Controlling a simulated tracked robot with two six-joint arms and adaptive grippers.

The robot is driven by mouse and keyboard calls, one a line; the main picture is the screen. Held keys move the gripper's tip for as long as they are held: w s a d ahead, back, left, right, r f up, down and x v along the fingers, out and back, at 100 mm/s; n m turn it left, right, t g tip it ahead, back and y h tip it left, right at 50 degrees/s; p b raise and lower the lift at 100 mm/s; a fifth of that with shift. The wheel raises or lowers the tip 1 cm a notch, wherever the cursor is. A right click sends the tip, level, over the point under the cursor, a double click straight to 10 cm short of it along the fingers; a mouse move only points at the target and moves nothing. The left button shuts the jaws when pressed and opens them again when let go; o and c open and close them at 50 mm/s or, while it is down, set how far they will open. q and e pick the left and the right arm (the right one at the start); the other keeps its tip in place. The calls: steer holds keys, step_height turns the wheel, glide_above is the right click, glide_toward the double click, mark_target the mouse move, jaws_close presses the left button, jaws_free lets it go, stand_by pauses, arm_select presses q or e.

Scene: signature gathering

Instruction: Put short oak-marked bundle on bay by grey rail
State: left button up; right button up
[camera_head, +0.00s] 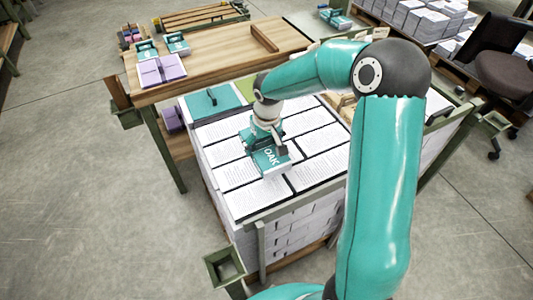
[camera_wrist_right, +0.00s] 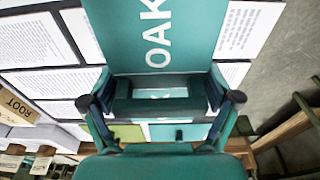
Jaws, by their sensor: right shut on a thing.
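The oak-marked bundle (camera_head: 272,160) has a teal cover with white OAK lettering and pale page edges. It is over the printed white sheets on top of the big paper stack (camera_head: 240,203); I cannot tell whether it touches them. My right gripper (camera_head: 264,140) is shut on the bundle's handle end. The right wrist view shows the teal cover (camera_wrist_right: 152,30) beyond my gripper's fingers (camera_wrist_right: 160,104). My left gripper is not in view. I cannot make out with certainty which bar is the grey rail.
A teal panel with a dark handle (camera_head: 211,102) lies behind the stack's sheets. A wooden table (camera_head: 215,62) behind carries purple bundles (camera_head: 161,71) and teal-topped bundles (camera_head: 177,44). A ROOT-marked block (camera_wrist_right: 17,106) shows in the wrist view. An office chair (camera_head: 503,70) stands at right.

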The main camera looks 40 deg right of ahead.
mark_target(264, 155)
steer(key=shift+f, duration=2.4)
steer(key=o, duration=1.1)
steer(key=shift+f, duration=0.1)
steer(key=shift+o, duration=0.2)
steer(key=r, duration=0.4)
steer(key=s+r, duration=0.1)
steer(key=r, duration=0.7)
steer(key=shift+s+a+p, duration=0.3)
steer(key=shift+s, duration=0.1)
